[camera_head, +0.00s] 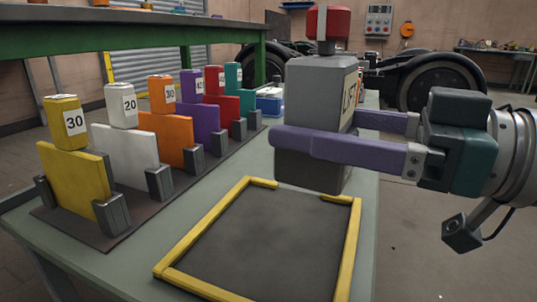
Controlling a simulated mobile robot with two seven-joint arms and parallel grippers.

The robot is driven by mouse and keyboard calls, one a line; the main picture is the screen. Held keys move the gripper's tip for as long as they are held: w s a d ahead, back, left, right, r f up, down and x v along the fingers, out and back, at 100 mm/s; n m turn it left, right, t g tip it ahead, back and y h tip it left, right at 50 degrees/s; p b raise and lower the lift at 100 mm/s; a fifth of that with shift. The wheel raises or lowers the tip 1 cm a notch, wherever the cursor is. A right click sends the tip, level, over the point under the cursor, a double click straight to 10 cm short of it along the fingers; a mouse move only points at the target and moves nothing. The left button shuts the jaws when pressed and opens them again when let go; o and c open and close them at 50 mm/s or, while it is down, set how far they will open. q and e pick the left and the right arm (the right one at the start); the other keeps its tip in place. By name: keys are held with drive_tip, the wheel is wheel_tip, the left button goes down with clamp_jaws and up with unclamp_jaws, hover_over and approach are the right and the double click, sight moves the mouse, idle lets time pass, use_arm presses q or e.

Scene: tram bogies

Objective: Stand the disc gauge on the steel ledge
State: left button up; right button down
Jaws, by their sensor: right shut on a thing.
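My right gripper (318,128) comes in from the right, its purple fingers on either side of a grey box (318,85). The box is upright, with a red top, a darker lower part and a side label that seems to read "LIFT". It is at the far edge of a yellow-edged dark area (352,235); I cannot tell whether it touches the table. The far finger is partly hidden behind the box. No thing is clearly recognisable as the disc gauge or the steel ledge. My left gripper is not in view.
On the left of the green table (200,228), several coloured plates with numbered handles, such as a yellow one (75,180), stand in dark holders. The yellow-edged area is empty. Dark wheeled machinery (440,80) stands beyond.

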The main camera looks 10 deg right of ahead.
wheel_tip(320, 180, up, 12)
drive_tip(key=p, duration=0.5)
drive_tip(key=shift+s+d+f, duration=0.1)
drive_tip(key=shift+f, duration=0.05)
drive_tip(key=s+d+r+p, duration=0.2)
drive_tip(key=s+r+p, duration=0.1)
drive_tip(key=r+p, duration=1.3)
drive_tip(key=s+d+r+p, duration=0.2)
drive_tip(key=s+r+p, duration=0.1)
drive_tip(key=r+p, duration=1.4)
drive_tip(key=s+d+r+p, duration=0.2)
drive_tip(key=s+r+p, duration=0.1)
drive_tip(key=r+p, duration=1.3)
wheel_tip(320, 180, up, 32)
drive_tip(key=g+p, duration=0.1)
drive_tip(key=p, duration=3.5)
drive_tip(key=shift+w+r+n+y, duration=0.15)
drive_tip(key=shift+w+n+y, duration=0.1)
drive_tip(key=shift+n+y, duration=0.15)
